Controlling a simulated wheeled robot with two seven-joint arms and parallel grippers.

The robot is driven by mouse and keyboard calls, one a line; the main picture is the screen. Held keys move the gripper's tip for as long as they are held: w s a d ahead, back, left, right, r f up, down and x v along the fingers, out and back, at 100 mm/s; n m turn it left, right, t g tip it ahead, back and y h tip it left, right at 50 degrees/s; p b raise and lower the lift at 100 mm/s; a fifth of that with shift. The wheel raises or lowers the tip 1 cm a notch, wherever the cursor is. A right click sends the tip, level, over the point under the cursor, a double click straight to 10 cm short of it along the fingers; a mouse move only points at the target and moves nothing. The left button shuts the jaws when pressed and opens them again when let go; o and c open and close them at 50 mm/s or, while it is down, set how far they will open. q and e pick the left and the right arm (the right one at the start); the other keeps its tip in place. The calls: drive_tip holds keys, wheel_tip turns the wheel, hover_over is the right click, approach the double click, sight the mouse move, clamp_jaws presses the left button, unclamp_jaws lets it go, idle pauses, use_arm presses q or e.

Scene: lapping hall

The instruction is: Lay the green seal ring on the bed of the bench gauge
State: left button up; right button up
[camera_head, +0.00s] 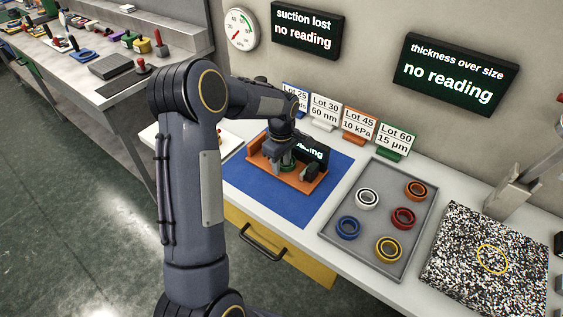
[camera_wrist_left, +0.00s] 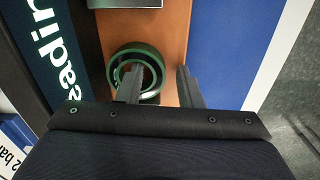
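The green seal ring (camera_wrist_left: 136,70) lies on the orange bed (camera_wrist_left: 174,30) of the bench gauge in the left wrist view. In the head view the orange bed (camera_head: 303,184) sits on a blue mat, and the ring is a small green patch (camera_head: 287,167) under my gripper. My left gripper (camera_wrist_left: 160,88) is open over the ring. One finger overlaps the ring's opening and the other is outside its right side, apart from it; whether the first touches the ring is unclear. The gauge's dark display (camera_head: 313,151) is partly hidden. My right gripper is not in view.
A grey tray (camera_head: 376,233) holds white, orange, red, blue and yellow rings to the right. A speckled plate (camera_head: 462,267) lies beyond it. Lot cards (camera_head: 359,125) stand behind the mat. The blue mat (camera_head: 245,180) is bare around the gauge.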

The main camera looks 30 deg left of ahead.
use_arm(q)
drive_tip(key=shift+r, duration=0.1)
wheel_tip(320, 180, up, 12)
drive_tip(key=s+d+r+m+t+h, duration=0.3)
drive_tip(key=s+r+m, duration=0.35)
drive_tip(key=s, duration=0.65)
drive_tip(key=s+d+f+m+t, duration=0.2)
drive_tip(key=s+d+m, duration=0.6)
drive_tip(key=s, duration=0.7)
drive_tip(key=shift+d+f+t+h, duration=0.3)
drive_tip(key=shift+d+f+h, duration=0.1)
drive_tip(key=shift+d+f, duration=0.5)
